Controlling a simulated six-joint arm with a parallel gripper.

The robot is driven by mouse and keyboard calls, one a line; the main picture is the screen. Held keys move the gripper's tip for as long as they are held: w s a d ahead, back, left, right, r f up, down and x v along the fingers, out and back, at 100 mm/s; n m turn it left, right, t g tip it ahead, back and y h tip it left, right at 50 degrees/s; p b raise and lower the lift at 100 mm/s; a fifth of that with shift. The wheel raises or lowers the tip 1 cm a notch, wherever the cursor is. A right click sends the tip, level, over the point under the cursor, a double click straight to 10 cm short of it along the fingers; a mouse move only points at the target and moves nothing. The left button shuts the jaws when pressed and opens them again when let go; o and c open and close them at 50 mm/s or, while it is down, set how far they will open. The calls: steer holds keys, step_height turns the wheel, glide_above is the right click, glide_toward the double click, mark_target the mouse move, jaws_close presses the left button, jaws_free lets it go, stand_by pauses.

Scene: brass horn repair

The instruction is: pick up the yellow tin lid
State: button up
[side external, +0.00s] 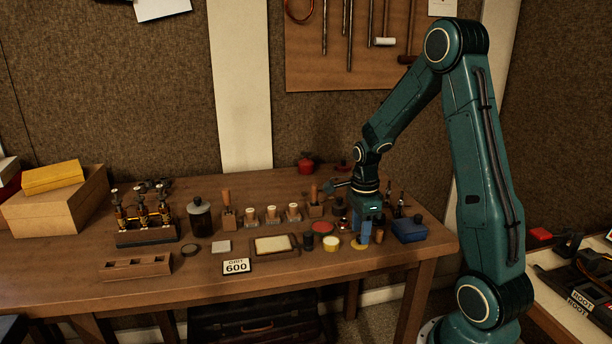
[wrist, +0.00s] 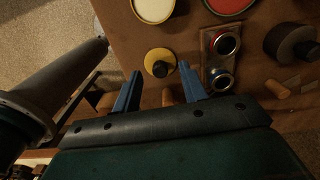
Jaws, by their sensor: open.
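The yellow tin lid (side external: 359,245) lies flat on the wooden bench, near its front edge and towards the right end. Nothing is held. I cannot tell the exact height of the fingertips above the lid.
A tin with a pale yellow top (side external: 331,243) stands just left of the lid, with a red disc (side external: 322,227) behind it. A blue box (side external: 409,230) is close on the right. A wooden holder with metal cups shows in the wrist view (wrist: 209,75).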

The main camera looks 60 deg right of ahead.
steer(key=shift+f, duration=0.7)
jaws_close()
